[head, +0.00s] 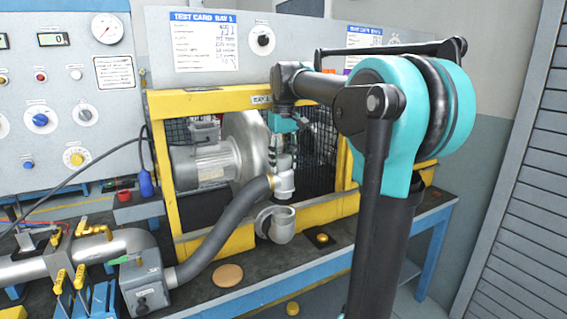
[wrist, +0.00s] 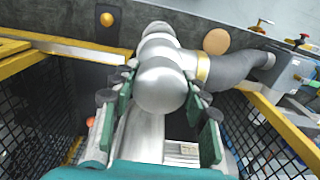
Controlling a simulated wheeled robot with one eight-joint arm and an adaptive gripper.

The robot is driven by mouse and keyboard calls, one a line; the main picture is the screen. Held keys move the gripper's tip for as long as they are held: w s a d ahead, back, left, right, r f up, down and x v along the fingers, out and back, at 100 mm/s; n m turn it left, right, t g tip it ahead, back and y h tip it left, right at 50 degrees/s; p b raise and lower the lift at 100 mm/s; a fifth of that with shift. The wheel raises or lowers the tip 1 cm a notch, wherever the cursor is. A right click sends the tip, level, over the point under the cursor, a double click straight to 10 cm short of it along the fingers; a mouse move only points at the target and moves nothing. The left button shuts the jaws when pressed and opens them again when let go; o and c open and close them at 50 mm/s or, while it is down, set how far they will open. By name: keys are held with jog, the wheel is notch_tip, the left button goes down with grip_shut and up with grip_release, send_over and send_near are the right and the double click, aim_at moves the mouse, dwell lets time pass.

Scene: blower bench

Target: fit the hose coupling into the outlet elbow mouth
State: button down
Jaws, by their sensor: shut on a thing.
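The hose coupling (head: 285,184), a pale silver elbow piece on the end of the grey hose (head: 222,227), hangs with its lower end downward. My gripper (head: 281,157) is shut on its upper part from above. In the wrist view both fingers (wrist: 163,98) flank the rounded top of the coupling (wrist: 161,86). The outlet elbow (head: 282,228) stands below, its round mouth facing up. The coupling's lower end appears just above the mouth, roughly over it. Its exact alignment in depth cannot be told, and the wrist view hides the mouth behind the coupling.
The yellow guard frame (head: 212,245) and mesh stand close around the blower. A tan disc (head: 228,275) and a small brass piece (head: 321,239) lie on the dark bench. The hose runs down left to a grey box (head: 146,283). Bench space right of the elbow is mostly clear.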

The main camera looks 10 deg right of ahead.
aim_at(284, 155)
jog(key=shift+f, duration=2.5)
jog(key=shift+f, duration=1.65)
jog(key=c, duration=0.7)
grip_release()
notch_tip(284, 155, up, 12)
jog(key=shift+d+r, duration=0.1)
